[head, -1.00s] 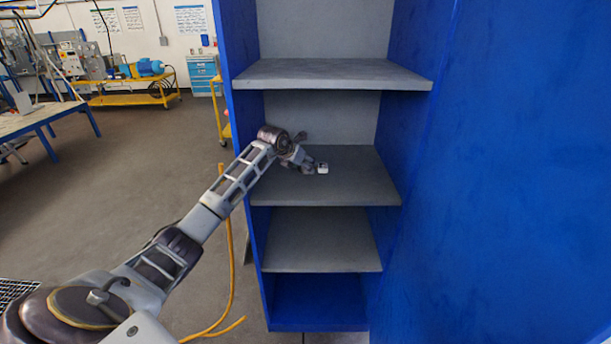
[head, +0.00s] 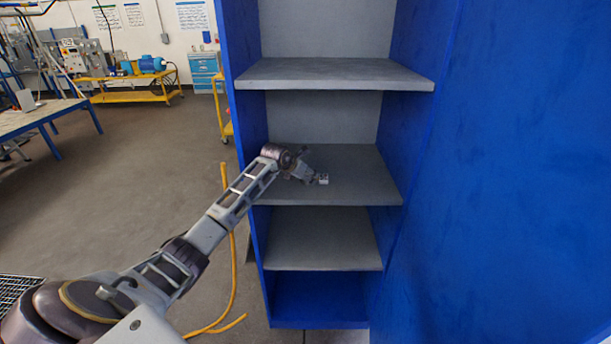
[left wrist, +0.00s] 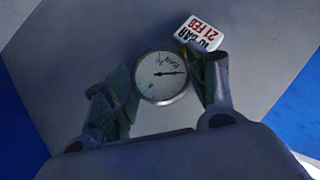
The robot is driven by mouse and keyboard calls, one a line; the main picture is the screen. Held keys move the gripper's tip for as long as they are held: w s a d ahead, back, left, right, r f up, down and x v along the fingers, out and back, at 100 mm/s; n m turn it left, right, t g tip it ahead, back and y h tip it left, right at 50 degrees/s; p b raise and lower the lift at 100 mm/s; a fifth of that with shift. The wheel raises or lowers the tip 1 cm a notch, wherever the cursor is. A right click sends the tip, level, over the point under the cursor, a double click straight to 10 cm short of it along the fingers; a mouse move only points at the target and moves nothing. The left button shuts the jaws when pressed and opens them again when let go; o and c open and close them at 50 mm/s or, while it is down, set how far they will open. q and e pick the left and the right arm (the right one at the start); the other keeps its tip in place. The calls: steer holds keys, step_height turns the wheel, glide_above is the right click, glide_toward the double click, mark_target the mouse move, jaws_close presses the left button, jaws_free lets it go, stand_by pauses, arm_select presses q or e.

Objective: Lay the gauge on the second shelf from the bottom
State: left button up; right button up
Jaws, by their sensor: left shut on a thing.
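The gauge (left wrist: 160,77) has a round white dial with a dark needle and sits between the two green-padded fingers in the left wrist view. A white tag (left wrist: 201,33) reading "10 BAR 21 FEB" is by the right finger. My left gripper (left wrist: 160,88) is shut on the gauge. In the head view, my left gripper (head: 313,178) is over the grey shelf (head: 365,183) at mid-height of the blue cabinet, with a small white piece (head: 323,178) at its tip. I cannot tell whether the gauge touches the shelf. My right gripper is out of view.
A lower grey shelf (head: 320,240) and the blue cabinet floor (head: 320,300) are below, both empty. A higher grey shelf (head: 335,73) overhangs above. Blue side walls (head: 240,130) bound the opening. The right part of the middle shelf is clear.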

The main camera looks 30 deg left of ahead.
arm_select(q)
steer(key=shift+f, duration=0.15)
steer(key=o, duration=1.2)
steer(key=shift+v, duration=0.8)
steer(key=shift+b+v, duration=1.05)
steer(key=shift+v, duration=4.25)
